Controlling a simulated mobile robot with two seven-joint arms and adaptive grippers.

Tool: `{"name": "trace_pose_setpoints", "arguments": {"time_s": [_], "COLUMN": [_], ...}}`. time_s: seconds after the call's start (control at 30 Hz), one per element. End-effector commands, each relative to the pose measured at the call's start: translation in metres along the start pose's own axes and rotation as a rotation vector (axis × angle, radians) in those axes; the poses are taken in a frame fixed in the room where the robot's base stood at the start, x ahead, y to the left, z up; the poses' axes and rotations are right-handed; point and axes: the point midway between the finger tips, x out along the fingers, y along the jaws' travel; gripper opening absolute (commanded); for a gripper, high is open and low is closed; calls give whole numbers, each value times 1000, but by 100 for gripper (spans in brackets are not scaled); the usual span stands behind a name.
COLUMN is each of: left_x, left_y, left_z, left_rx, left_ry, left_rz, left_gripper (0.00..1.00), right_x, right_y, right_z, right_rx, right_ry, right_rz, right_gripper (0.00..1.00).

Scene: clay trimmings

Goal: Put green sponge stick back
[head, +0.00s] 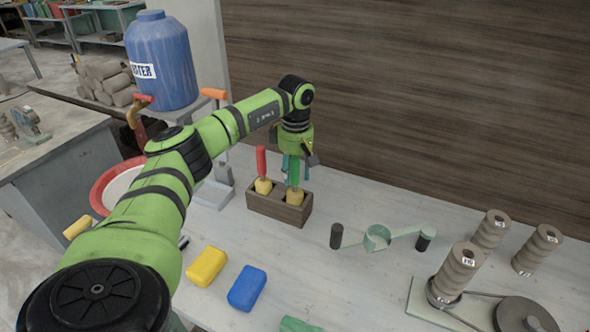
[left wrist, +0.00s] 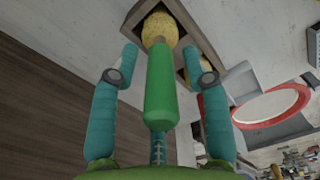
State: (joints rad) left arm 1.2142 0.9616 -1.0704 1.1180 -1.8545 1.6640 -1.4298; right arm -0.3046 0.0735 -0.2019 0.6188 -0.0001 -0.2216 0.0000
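The green sponge stick (head: 294,171) stands sponge down in the right compartment of the dark wooden holder (head: 262,206), its yellow sponge (head: 295,196) showing at the opening. In the left wrist view its green handle (left wrist: 160,88) points toward the camera, with the sponge end (left wrist: 159,28) at the holder (left wrist: 132,14). My left gripper (head: 299,168) is over the stick. Its teal fingers (left wrist: 162,58) stand on both sides of the handle with gaps, open and holding nothing. My right gripper is not in view.
A red-handled sponge stick (head: 261,161) stands in the left compartment. Yellow (head: 206,266) and blue (head: 247,288) blocks lie in front. A pale green tool (head: 377,238) and clay stacks (head: 458,272) are to the right. A red-rimmed basin (head: 104,187) is left.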

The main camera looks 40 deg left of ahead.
Motion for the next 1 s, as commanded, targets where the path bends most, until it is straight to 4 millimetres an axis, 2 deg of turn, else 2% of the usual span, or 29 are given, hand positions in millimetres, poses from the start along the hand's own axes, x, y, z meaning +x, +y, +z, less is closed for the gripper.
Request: {"name": "trace_pose_setpoints", "arguments": {"time_s": [0.17,0.27,0.7,0.8,1.0], "left_x": [-4,-12,-101,-114,-124], "left_y": [0,1,1,1,0], "left_z": [0,0,0,0,0], "left_rx": [0,0,0,0,0], "left_ry": [0,0,-1,-1,0], "left_rz": [1,5,4,3,0], "left_gripper": [47,47,47,47,47], "right_x": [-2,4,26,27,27], "right_y": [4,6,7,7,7], "right_z": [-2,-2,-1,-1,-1], "right_rx": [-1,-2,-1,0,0], "right_ry": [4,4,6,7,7], "right_rz": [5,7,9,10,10], "right_gripper": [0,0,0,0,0]}}
